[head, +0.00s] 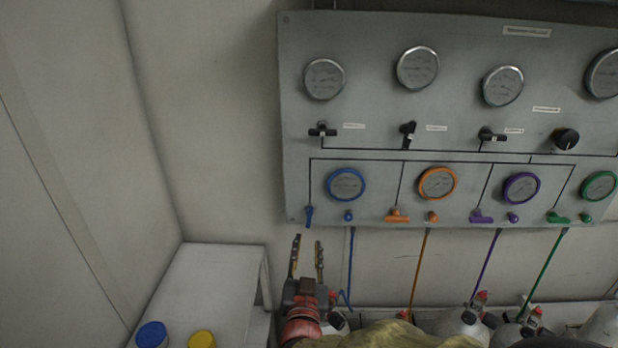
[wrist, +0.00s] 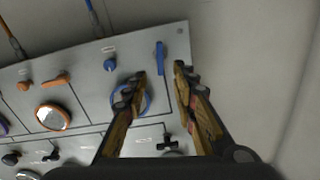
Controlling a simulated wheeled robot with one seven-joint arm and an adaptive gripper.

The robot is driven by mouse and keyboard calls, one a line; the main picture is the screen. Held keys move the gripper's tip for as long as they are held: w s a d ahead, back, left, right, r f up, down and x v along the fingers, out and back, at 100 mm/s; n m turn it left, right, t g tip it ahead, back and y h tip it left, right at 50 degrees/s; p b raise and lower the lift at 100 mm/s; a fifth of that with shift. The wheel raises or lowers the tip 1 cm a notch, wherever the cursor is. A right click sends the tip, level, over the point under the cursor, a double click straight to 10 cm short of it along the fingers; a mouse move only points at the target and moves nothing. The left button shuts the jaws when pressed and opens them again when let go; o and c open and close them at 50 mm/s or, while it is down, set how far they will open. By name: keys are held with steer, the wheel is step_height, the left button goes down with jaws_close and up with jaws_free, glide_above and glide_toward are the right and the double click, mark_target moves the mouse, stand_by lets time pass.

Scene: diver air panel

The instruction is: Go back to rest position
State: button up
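My gripper (head: 306,258) is open and empty in the head view, below the lower left corner of the air panel (head: 386,108). In the wrist view its two fingers (wrist: 160,72) stand apart with nothing between them. The blue lever (head: 309,216) hangs down at the panel's lower left, just above the fingertips in the head view. It also shows in the wrist view (wrist: 160,58), beyond the fingertips. The blue-ringed gauge (head: 346,184) and blue knob (head: 348,216) are beside it. In the wrist view one finger partly covers the blue gauge.
Orange (head: 397,215), purple (head: 481,216) and green (head: 558,217) levers line the panel's lower edge. Hoses run down to several cylinders (head: 461,326) on the floor. A white bench (head: 212,292) with blue (head: 152,335) and yellow (head: 201,340) lids stands at left.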

steer(key=s+a+f+n+g+y, duration=0.1)
steer(key=s+a+f+g+y, duration=0.15)
steer(key=f, duration=0.25)
steer(key=s+a+f+n+g+y, duration=0.1)
steer(key=a+f+g, duration=0.2)
steer(key=f, duration=0.2)
steer(key=s+a+f+n+g+y, duration=0.1)
steer(key=s+f+n+g+y, duration=0.15)
steer(key=s+g, duration=0.55)
steer(key=s+d+r+g+h, duration=0.1)
steer(key=s+d+r+h, duration=0.15)
steer(key=s+d, duration=0.5)
steer(key=s+d+r+h, duration=0.1)
steer(key=s+d+r, duration=0.2)
steer(key=s+d, duration=0.4)
steer(key=s+d+r+m+t+h, duration=0.1)
steer(key=d+r+m+t+h, duration=0.1)
steer(key=d+r, duration=0.7)
steer(key=d, duration=0.3)
steer(key=shift+a, duration=0.1)
